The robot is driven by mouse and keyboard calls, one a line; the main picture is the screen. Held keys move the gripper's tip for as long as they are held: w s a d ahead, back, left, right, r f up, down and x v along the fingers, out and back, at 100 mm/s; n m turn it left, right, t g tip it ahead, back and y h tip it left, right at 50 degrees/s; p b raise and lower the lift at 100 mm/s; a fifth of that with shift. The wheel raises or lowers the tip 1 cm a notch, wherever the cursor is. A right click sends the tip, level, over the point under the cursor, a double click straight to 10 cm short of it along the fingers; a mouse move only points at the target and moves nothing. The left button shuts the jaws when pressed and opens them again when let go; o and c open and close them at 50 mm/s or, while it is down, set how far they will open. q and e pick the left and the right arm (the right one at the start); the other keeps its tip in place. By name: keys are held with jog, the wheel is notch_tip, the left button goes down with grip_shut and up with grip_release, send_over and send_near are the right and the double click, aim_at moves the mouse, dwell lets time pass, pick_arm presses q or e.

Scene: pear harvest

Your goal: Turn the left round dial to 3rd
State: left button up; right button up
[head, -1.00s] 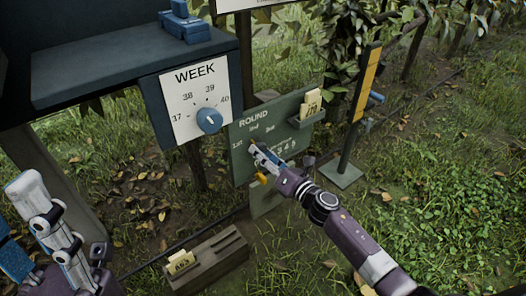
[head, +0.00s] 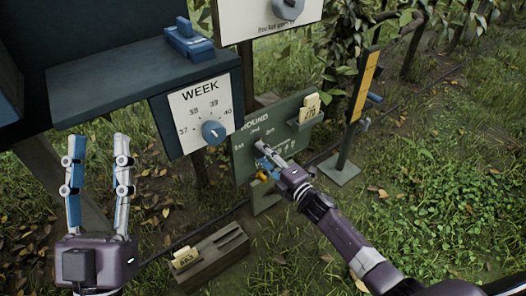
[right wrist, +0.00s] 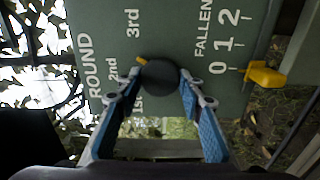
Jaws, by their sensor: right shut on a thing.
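The left round dial (right wrist: 160,78) is a dark round knob with a small yellow pointer, on the green ROUND board (right wrist: 190,45). Its pointer aims between the 2nd and 3rd marks in the right wrist view. My right gripper (right wrist: 165,88) is shut on the dial, with one blue finger on each side. In the head view my right gripper (head: 262,160) is at the board (head: 292,135) and covers the dial. My left gripper (head: 98,146) is open and empty at the left, fingers pointing up.
A yellow pointer (right wrist: 264,75) marks the FALLEN 0-1-2 scale. The WEEK dial (head: 213,132) is on a white panel up left of the board. A slotted block (head: 210,258) with a yellow tag stands on the grass. A post (head: 358,110) stands right of the board.

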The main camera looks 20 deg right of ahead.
pick_arm(q)
jog(key=w+f+g+y+p, duration=0.1)
jog(key=w+f+g, duration=0.1)
jog(key=f+g, duration=0.2)
jog(key=w+f+g+y+p, duration=0.1)
jog(key=w+f+g, duration=0.1)
jog(key=f, duration=0.8)
jog(key=shift+w+a+f+g+y, duration=0.25)
jog(key=shift+w+g+y, duration=0.15)
jog(key=shift+g, duration=0.5)
pick_arm(e)
jog(key=shift+d+m, duration=0.1)
jog(key=shift+m, duration=2.8)
jog(key=o, duration=1.1)
jog(key=shift+o, duration=0.2)
jog(key=v, duration=1.2)
jog(key=shift+r, duration=0.15)
